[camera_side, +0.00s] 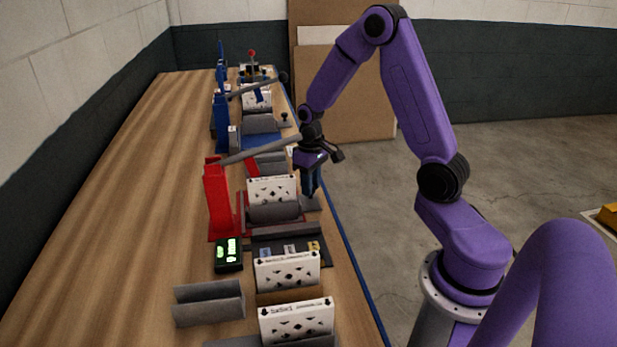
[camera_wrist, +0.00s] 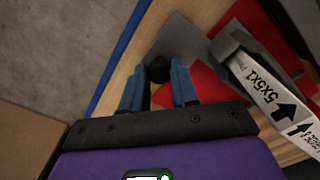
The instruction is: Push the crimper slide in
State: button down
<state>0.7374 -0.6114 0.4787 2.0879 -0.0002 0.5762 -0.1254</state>
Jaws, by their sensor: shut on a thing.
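The red crimper (camera_side: 217,205) stands on the bench with a long grey lever slanting up to the right. A grey slide plate (camera_wrist: 180,38) with a dark round knob (camera_wrist: 158,70) lies at its bench-edge side; the plate also shows in the side view (camera_side: 311,205). My gripper (camera_wrist: 157,88) has its blue fingers on either side of the knob and is shut on it; in the side view my gripper (camera_side: 311,188) points down at the plate. A white filter box (camera_side: 272,187) stands in a grey holder on the red base; it also shows in the wrist view (camera_wrist: 268,90).
A blue machine (camera_side: 221,122) stands farther back. Nearer are a black display unit (camera_side: 229,262), two more white boxes (camera_side: 287,271) (camera_side: 296,321) and an empty grey trough (camera_side: 209,303). The bench's left side is bare. The blue bench edge (camera_side: 352,270) runs close to my gripper.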

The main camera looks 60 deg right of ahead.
jog(key=shift+s+a, duration=0.5)
jog(key=shift+a, duration=0.1)
jog(key=c, duration=0.9)
grip_release()
jog(key=shift+s+a, duration=0.1)
jog(key=shift+o, duration=0.2)
jog(key=shift+d, duration=0.2)
